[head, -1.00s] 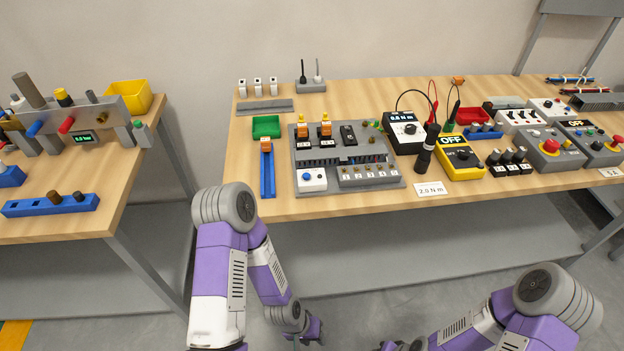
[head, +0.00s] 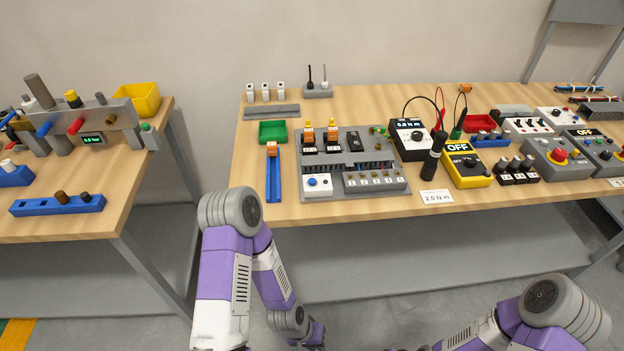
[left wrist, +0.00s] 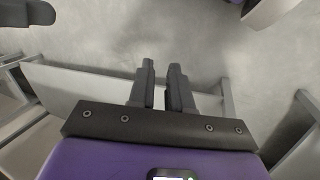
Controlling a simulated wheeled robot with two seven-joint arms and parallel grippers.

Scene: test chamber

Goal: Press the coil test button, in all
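A white box with a blue round button (head: 313,181) sits at the front left of a grey test panel (head: 377,192) on the main bench. I take this to be the coil test button; no label on it is readable. My left gripper (head: 314,336) hangs low in front of the bench, below its top and well apart from the button. In the left wrist view its two dark fingers (left wrist: 162,88) have a narrow gap between them, with nothing in it. My right arm comes in at the bottom right; its gripper is out of the picture.
A blue rail (head: 273,180) and a green tray (head: 272,131) stand left of the panel. A yellow meter (head: 466,165) and a dark torque tool (head: 433,155) stand right of it. A second bench (head: 110,205) is at the left, with a gap between benches.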

